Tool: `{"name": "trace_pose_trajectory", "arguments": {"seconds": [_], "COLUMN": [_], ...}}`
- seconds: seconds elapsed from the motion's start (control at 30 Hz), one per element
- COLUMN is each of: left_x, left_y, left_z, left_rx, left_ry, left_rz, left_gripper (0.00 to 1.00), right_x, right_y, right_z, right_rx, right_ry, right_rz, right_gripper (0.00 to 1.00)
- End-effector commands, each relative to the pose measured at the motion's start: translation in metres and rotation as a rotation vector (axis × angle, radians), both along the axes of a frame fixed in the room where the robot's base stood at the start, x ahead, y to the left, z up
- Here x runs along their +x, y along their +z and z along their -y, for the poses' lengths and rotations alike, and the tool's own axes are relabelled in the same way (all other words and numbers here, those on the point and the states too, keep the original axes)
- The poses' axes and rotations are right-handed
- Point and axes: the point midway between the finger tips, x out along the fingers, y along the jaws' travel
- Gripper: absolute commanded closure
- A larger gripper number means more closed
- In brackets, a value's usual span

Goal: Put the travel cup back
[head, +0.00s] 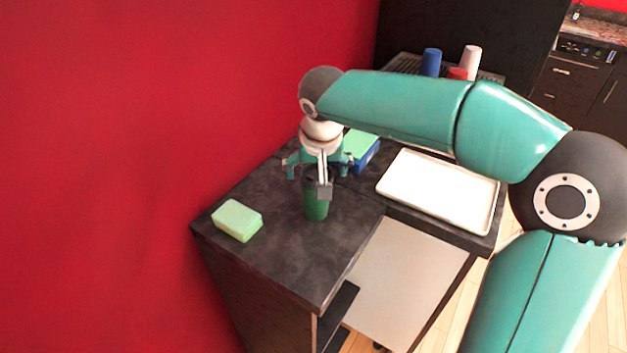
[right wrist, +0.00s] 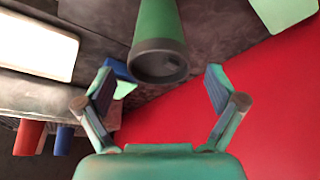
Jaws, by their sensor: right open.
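A green travel cup (head: 316,207) stands upright on the dark counter. Its upper part is partly hidden behind my right gripper in the head view. My right gripper (head: 319,172) is open above and around the cup's top end, with nothing held. In the right wrist view the green cup (right wrist: 158,25) shows its dark-rimmed end toward the camera, between the lines of the two spread fingers of the right gripper (right wrist: 160,75). A gap shows on both sides, and no finger touches the cup there. My left gripper is not in view.
A light green sponge-like block (head: 237,220) lies left of the cup. A blue box with a green top (head: 366,152) is close behind the gripper. A white tray (head: 470,207) lies to the right. Blue (head: 432,62), red (head: 457,73) and white (head: 471,60) cups stand behind. A red wall borders the left.

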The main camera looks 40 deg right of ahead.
Motion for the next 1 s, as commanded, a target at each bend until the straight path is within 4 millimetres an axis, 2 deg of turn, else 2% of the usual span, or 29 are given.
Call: {"name": "trace_pose_trajectory", "arguments": {"seconds": [0.03, 0.2, 0.4, 1.0], "left_x": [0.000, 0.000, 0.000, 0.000], "left_y": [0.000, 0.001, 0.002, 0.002], "left_z": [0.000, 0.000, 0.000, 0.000], "left_rx": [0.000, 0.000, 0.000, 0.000], "left_ry": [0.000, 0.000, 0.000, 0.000], "left_rz": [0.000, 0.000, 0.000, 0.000], "left_gripper": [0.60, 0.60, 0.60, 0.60], "right_x": [-0.004, -0.014, -0.022, -0.023], "right_y": [0.012, 0.041, 0.061, 0.064], "right_z": [-0.003, -0.009, -0.013, -0.013], "right_rx": [0.000, 0.001, 0.001, 0.000], "right_ry": [0.002, 0.002, 0.002, 0.002], "right_rz": [0.006, 0.004, 0.002, -0.001], "right_gripper": [0.06, 0.06, 0.06, 0.06]}}
